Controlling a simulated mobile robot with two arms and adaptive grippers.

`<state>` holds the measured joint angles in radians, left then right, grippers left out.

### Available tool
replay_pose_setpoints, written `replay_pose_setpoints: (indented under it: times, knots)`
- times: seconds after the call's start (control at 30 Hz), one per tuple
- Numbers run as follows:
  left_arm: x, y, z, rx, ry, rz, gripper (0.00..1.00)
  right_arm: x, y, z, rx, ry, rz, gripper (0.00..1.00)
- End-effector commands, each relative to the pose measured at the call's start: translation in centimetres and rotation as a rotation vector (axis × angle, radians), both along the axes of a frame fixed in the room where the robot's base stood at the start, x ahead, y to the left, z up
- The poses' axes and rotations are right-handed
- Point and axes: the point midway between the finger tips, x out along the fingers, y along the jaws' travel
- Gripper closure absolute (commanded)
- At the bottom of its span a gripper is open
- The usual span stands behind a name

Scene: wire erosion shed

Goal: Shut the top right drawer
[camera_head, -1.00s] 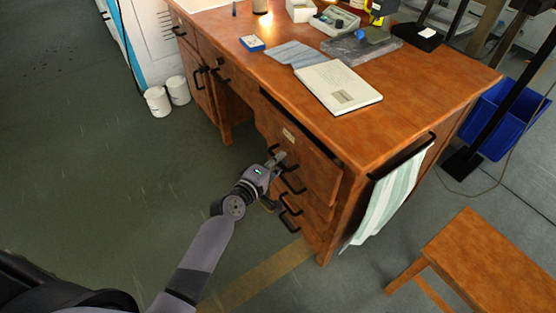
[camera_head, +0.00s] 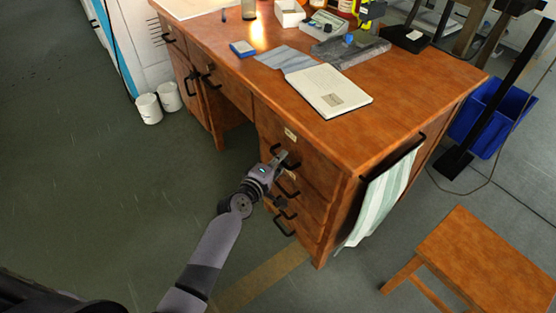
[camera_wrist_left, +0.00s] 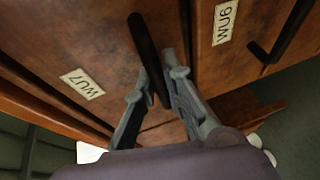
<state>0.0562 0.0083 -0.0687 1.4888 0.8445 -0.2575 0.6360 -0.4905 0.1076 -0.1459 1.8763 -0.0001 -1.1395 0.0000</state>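The desk's top right drawer (camera_head: 306,150) has a wooden front with a small pale label (camera_head: 290,135) and a black bar handle. Its front now sits about flush with the desk, with no open gap above it in the head view. My left gripper (camera_head: 284,160) is at this handle. In the left wrist view, the two fingers (camera_wrist_left: 157,80) lie close on either side of the black handle (camera_wrist_left: 146,45), shut on it. The fingers partly hide the handle's lower end. My right gripper is not in view.
More drawers with black handles (camera_head: 284,226) lie below. A striped towel (camera_head: 380,203) hangs on the desk's right side. A book (camera_head: 328,90) and tools lie on the desktop. A wooden stool (camera_head: 470,255) stands at right.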

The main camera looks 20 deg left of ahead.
Motion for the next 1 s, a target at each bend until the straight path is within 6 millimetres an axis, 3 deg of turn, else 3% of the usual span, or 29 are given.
replay_pose_setpoints:
  times: [0.3,0.67,0.77,1.0]
  knots:
    - [0.1,-0.1,0.2,-0.002,-0.003,-0.001,0.69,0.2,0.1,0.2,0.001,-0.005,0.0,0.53]
    - [-0.3,0.0,0.3,-0.003,-0.003,-0.001,0.69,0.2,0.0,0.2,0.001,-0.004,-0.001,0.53]
    - [-1.4,0.3,0.4,-0.003,-0.003,0.0,0.69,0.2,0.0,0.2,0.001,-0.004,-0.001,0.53]
    - [-6.1,1.6,1.3,-0.001,-0.001,-0.001,0.69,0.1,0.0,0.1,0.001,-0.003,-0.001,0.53]
